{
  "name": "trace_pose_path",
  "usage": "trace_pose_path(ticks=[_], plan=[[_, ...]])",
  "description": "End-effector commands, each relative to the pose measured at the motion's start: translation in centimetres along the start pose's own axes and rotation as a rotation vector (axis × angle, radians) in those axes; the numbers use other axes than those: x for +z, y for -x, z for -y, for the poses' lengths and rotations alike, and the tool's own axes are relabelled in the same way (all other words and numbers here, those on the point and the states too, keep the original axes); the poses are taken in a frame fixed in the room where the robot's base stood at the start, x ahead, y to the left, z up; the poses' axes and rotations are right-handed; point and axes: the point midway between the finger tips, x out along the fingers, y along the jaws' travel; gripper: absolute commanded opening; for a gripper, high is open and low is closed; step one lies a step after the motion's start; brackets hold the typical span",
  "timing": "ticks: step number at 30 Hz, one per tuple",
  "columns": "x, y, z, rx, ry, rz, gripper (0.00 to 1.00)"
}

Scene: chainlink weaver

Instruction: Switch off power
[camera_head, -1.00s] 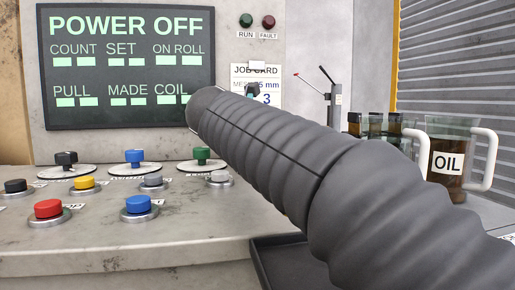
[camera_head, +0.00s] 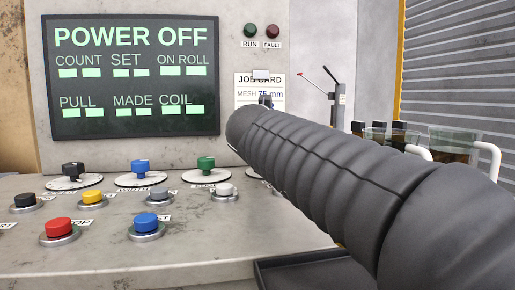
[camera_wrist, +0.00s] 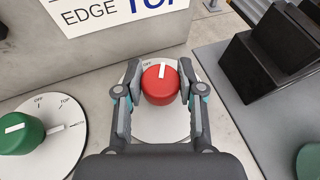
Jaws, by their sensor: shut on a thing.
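A red rotary knob (camera_wrist: 160,88) with a white pointer bar sits on a white round dial in the wrist view. Its bar points roughly up the picture, with part of a label left of it. My gripper (camera_wrist: 160,68) is shut on the red knob, one finger on each side. In the head view, my arm hides the gripper and this knob. The display screen (camera_head: 131,78) reads POWER OFF. The RUN lamp (camera_head: 250,31) is dark green and the FAULT lamp (camera_head: 272,32) is dark red.
A green knob (camera_wrist: 20,134) on its own dial lies left of my gripper. Black blocks (camera_wrist: 272,50) stand to the right. Several push buttons, including a red one (camera_head: 59,228) and a blue one (camera_head: 146,223), line the sloping panel. Jugs (camera_head: 455,146) stand at the right.

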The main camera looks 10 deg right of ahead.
Motion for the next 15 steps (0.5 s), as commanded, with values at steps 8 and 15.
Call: trace_pose_path(ticks=[8,15], plan=[[0.29,0.13,0.23,0.117,0.049,0.004,0.03],[0.15,0.02,0.17,0.186,0.077,0.008,0.03]])
